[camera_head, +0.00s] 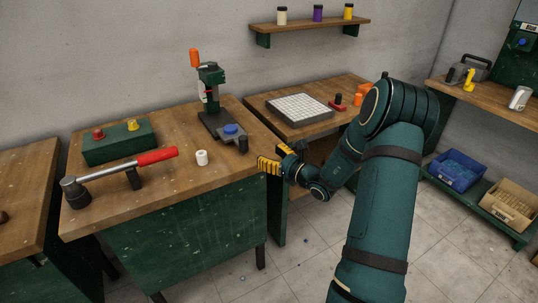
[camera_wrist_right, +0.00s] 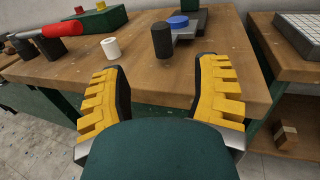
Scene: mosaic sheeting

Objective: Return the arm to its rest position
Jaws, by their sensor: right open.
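My right arm comes in from the lower right of the head view. My right gripper (camera_head: 273,161), with yellow ridged fingers, is off the right front edge of the middle workbench (camera_head: 190,190). In the right wrist view the gripper (camera_wrist_right: 160,100) is open, with its two yellow fingers wide apart and nothing between them. Beyond the fingers, a dark cylinder (camera_wrist_right: 162,40) and a white cylinder (camera_wrist_right: 110,48) stand on the bench, apart from the gripper. My left gripper is not in view.
A white grid sheet (camera_head: 299,107) lies on the bench behind. Open floor (camera_head: 310,250) shows below the arm.

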